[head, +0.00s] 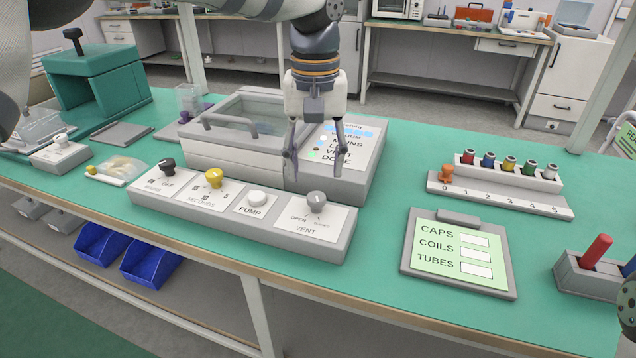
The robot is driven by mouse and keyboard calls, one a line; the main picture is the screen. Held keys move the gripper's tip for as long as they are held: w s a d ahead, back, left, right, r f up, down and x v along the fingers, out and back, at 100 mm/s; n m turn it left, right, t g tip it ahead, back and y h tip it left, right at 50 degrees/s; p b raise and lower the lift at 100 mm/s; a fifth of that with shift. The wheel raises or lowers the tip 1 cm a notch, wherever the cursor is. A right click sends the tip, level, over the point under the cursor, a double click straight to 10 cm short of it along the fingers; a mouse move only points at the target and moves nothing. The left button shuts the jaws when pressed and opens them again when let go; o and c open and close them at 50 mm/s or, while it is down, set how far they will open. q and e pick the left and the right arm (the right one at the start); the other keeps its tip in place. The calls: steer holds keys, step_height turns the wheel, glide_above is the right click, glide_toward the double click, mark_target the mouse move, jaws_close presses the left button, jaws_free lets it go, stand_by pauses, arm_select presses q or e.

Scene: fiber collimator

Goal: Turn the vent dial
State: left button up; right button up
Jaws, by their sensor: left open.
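The vent dial (316,201) is a grey knob on a white plate marked OPEN and VENT, at the right end of the long grey control strip (338,247). A second word on its plate is too small to read surely. My left gripper (318,172) points down above and behind the dial, in front of the panel of the lidded chamber machine. Its two fingers are spread apart with nothing between them. It appears apart from the dial. My right gripper is not in view; a piece of an arm shows at the right edge.
The strip also bears a black knob (168,166), a yellow knob (214,178) and a white pump button (258,197). The chamber machine (235,135) stands behind. A clipboard (408,262) and numbered rack (500,199) lie to the right. Green mat between strip and clipboard is clear.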

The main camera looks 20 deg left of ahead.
mark_target(316, 195)
arm_select(q)
step_height(316, 195, down, 6)
steer(key=shift+r, duration=0.25)
jaws_close()
